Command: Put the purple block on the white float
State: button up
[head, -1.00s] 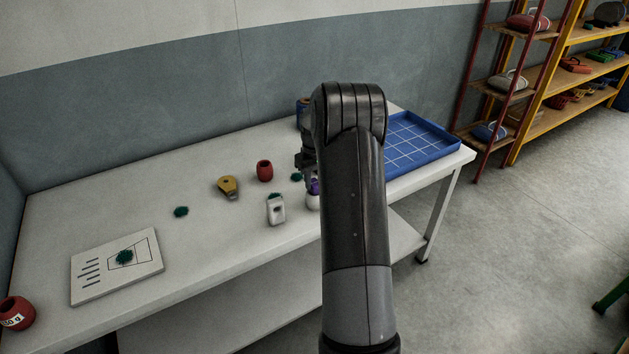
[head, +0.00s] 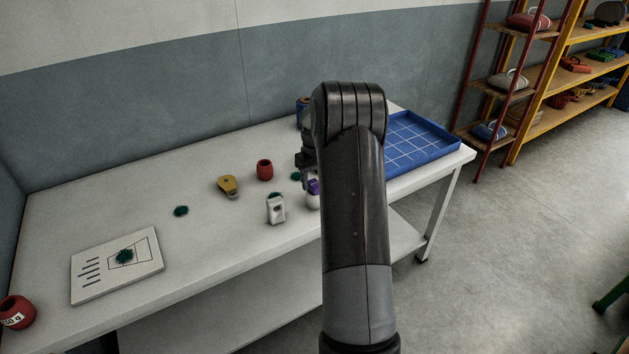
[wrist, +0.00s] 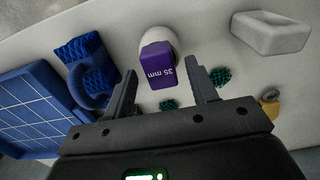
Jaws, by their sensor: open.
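The purple block (wrist: 158,67), marked "35 mm", sits on the white float (wrist: 158,38) in the wrist view. In the head view the purple block (head: 313,187) shows above the white float (head: 312,202), partly hidden by my arm. My gripper (wrist: 161,72) is open, with one finger on each side of the block and a visible gap to both. In the head view my gripper (head: 306,165) is mostly hidden behind my arm, just above the block.
A white block-like item (head: 276,209) stands left of the float. A yellow item (head: 228,187), a red pot (head: 265,170) and green tufts (head: 181,211) lie further left. A blue tray (head: 425,140) is at the right, with a blue item (wrist: 90,62) near it.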

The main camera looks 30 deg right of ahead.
aim_at(315, 183)
notch_tip(315, 183, up, 11)
jog(key=s+a+r+t, duration=0.1)
jog(key=s+a+r, duration=0.4)
jog(key=a+r, duration=0.4)
jog(key=s+a+r+t, duration=0.1)
jog(key=s+a+r, duration=0.4)
jog(key=s+a, duration=0.4)
jog(key=s+a+f+t, duration=0.1)
jog(key=s+a, duration=0.4)
jog(key=s, duration=0.5)
jog(key=s+a+f+t, duration=0.1)
jog(key=s+a, duration=0.4)
jog(key=s, duration=0.5)
jog(key=shift+s+f+t, duration=0.2)
jog(key=shift+s+t, duration=0.2)
jog(key=shift+t, duration=0.4)
jog(key=shift+a, duration=0.1)
